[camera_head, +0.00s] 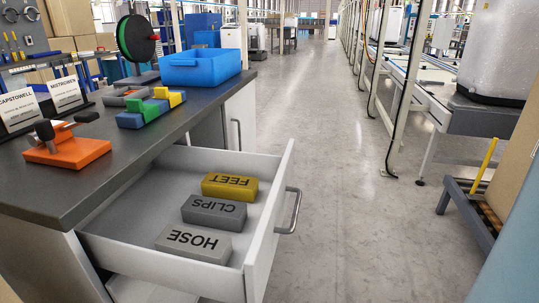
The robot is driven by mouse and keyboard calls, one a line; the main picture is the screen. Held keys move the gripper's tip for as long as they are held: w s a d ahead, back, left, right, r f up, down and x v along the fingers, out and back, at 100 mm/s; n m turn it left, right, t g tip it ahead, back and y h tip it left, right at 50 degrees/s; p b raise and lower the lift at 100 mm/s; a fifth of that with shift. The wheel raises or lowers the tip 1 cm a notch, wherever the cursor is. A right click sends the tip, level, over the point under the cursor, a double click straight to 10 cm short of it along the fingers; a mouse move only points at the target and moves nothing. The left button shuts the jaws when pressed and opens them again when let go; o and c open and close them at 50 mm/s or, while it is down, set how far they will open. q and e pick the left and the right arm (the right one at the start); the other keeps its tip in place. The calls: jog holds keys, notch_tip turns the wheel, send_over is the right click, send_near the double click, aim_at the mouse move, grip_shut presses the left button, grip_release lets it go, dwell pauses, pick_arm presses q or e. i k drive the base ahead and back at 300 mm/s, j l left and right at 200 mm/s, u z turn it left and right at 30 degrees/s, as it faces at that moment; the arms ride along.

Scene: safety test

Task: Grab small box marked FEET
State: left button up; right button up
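The small box marked FEET (230,186) is yellow with dark lettering. It lies in the open drawer (283,207), at the far end of a row of boxes. Its label reads upside down from here. A grey box marked CLIPS (214,212) lies just nearer than it, with a small space between them. A lighter grey box marked HOSE (194,243) lies nearest to me. All of FEET's top is uncovered. Neither of my grippers shows in the head view.
The dark bench top (115,160) overhangs the drawer's left side. On it stand a blue bin (200,68), an orange tool block (68,150), coloured blocks (150,108), a cable reel (137,38) and two sign cards. The drawer handle (291,211) faces right. Open floor (345,190) lies right of the drawer.

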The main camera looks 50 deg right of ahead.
aim_at(245, 189)
jog(key=z, duration=1.55)
jog(key=u, duration=0.35)
jog(key=i, duration=0.05)
